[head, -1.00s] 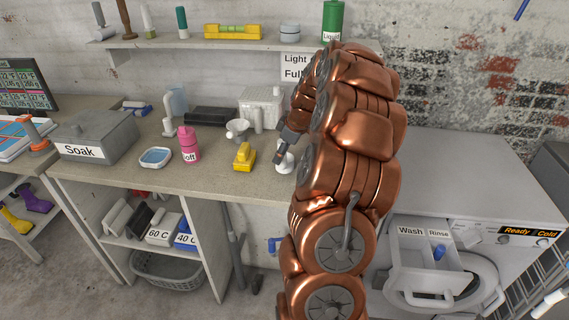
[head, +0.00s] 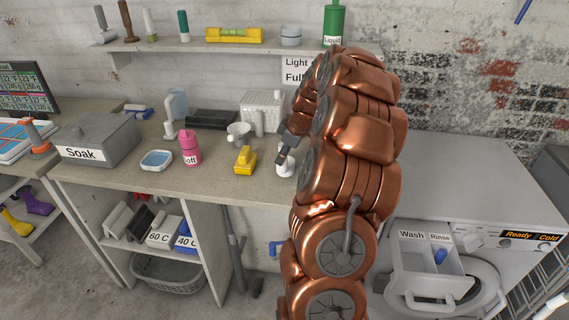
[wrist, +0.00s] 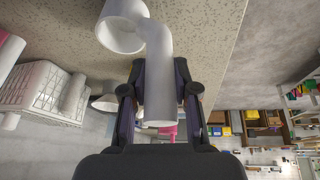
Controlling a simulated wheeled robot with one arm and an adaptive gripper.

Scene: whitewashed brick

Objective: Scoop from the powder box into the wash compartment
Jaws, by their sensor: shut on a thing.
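My gripper (wrist: 160,100) is shut on the white scoop (wrist: 159,90), its handle between the fingers and its round cup to the upper left in the wrist view. In the head view my gripper (head: 284,152) is over the counter, largely hidden by my copper arm, with the scoop (head: 285,164) at its tip. Whether the scoop touches the counter is unclear. The wash compartment (head: 408,263) is the left part of the washer's open drawer, labelled Wash. No powder box can be made out; my arm hides part of the counter.
The Rinse compartment (head: 447,264) holds a blue piece. On the counter are a yellow object (head: 245,161), a pink bottle (head: 190,148), a white funnel-like piece (head: 239,130), a white basket (head: 262,103) and a grey Soak box (head: 95,138). The washer top (head: 455,175) is clear.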

